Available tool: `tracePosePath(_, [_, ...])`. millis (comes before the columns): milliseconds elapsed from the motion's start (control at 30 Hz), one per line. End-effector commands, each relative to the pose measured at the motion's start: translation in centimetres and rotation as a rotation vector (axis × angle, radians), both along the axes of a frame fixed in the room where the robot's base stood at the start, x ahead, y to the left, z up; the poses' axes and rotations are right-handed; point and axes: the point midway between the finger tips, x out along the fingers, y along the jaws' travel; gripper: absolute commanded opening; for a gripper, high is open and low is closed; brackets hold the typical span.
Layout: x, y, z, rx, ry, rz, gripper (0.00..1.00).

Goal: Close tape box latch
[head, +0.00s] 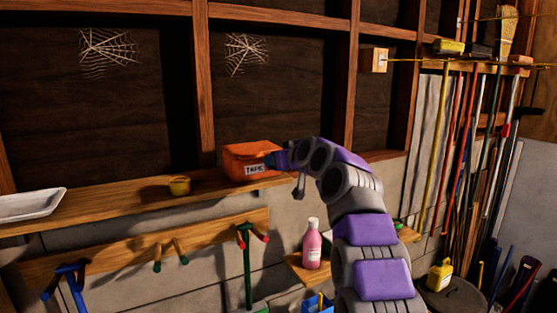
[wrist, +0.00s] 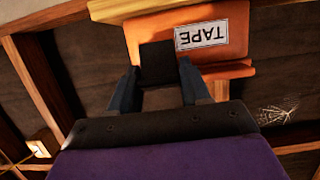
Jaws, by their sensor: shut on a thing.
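The orange tape box (head: 236,165) with a white TAPE label sits on the wooden shelf. Its lid looks down on the box in the head view. In the wrist view the box (wrist: 238,30) appears upside down, with the label to the right of my fingers. My gripper (wrist: 157,84) is at the front of the box, its fingers on either side of a dark square latch (wrist: 156,60). In the head view my gripper (head: 277,160) reaches the box's right side, and the latch is hidden there. I cannot tell how far the latch is turned down.
A yellow tape roll (head: 180,185) and a white tray (head: 32,205) stand on the shelf (head: 125,202) to the left. Below are wooden pegs and a pink bottle (head: 312,245). Long-handled tools (head: 470,150) lean at the right. The shelf between tray and roll is clear.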

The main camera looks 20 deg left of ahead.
Motion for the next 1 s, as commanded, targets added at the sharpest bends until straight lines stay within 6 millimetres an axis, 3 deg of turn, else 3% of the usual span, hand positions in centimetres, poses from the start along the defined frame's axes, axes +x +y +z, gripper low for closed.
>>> tracePosePath(67, [0.0, 0.0, 0.2, 0.003, -0.003, -0.001, 0.16])
tracePosePath(100, [0.0, 0.0, 0.2, 0.003, -0.003, -0.001, 0.5])
tracePosePath(300, [0.0, 0.0, 0.1, 0.002, -0.001, 0.0, 0.68])
tracePosePath(1000, [-1.0, -0.2, 0.5, 0.0, -0.003, 0.003, 0.68])
